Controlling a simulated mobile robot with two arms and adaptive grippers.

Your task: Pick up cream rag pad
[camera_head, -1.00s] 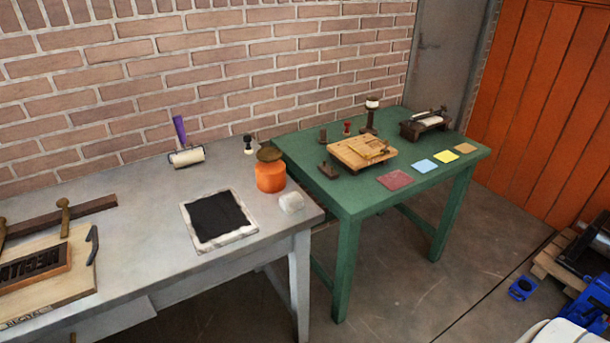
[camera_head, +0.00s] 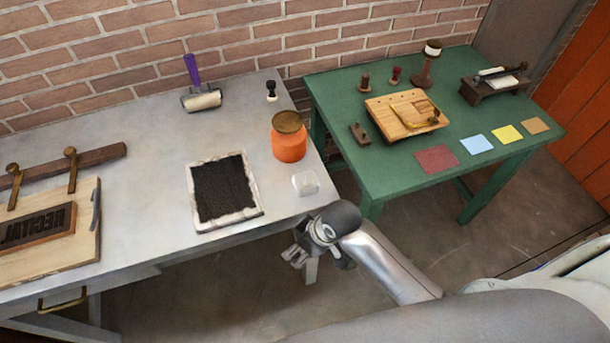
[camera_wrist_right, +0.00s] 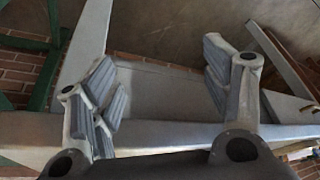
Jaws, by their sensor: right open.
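The cream rag pad (camera_head: 305,183), a small whitish lump, sits on the grey table near its right front corner, in front of the orange jar. My right gripper (camera_head: 297,256) is open and empty off the front edge of the grey table, in front of the pad and apart from it. In the right wrist view the two spread fingers (camera_wrist_right: 157,80) have nothing held between them; grey table parts show behind them, and the pad does not show. My left gripper is not in view.
An orange jar (camera_head: 288,140) with a brown lid stands just behind the pad. A black ink slab (camera_head: 222,187) lies to its left. The grey table (camera_head: 140,130) has bare space at its middle. A green table (camera_head: 385,170) holding small tools stands to the right.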

